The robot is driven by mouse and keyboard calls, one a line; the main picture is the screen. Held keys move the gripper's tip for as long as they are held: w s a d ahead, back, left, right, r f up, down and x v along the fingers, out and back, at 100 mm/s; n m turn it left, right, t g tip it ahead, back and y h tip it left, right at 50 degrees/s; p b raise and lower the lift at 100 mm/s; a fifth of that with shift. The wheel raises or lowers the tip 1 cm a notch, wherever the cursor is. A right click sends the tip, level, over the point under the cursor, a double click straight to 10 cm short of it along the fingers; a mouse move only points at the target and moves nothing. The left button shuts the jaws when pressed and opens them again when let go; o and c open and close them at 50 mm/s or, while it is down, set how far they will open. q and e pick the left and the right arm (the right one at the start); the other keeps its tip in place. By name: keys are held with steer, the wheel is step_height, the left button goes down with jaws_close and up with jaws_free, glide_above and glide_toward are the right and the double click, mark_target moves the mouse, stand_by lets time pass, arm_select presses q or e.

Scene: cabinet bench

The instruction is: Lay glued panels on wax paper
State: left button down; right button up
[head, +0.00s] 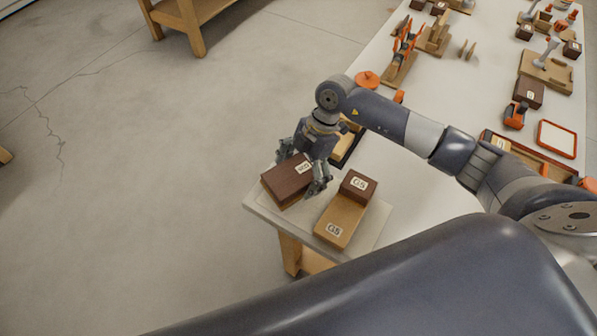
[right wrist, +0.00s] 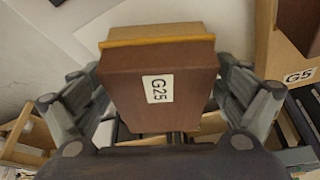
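The G5 panel also shows in the right wrist view (right wrist: 275,92). My left gripper is not in view.
The white bench (head: 385,165) runs toward the upper right. An orange round thing (head: 367,79), a rack with orange clamps (head: 403,55) and several wooden boards and dark blocks stand along it. Open floor (head: 130,200) lies left of the bench. Another wooden table (head: 190,15) stands behind.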

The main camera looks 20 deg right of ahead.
steer(key=shift+r, duration=0.1)
steer(key=b+v, duration=0.2)
steer(key=v, duration=0.9)
steer(key=shift+r, duration=0.4)
steer(key=shift+d, duration=0.15)
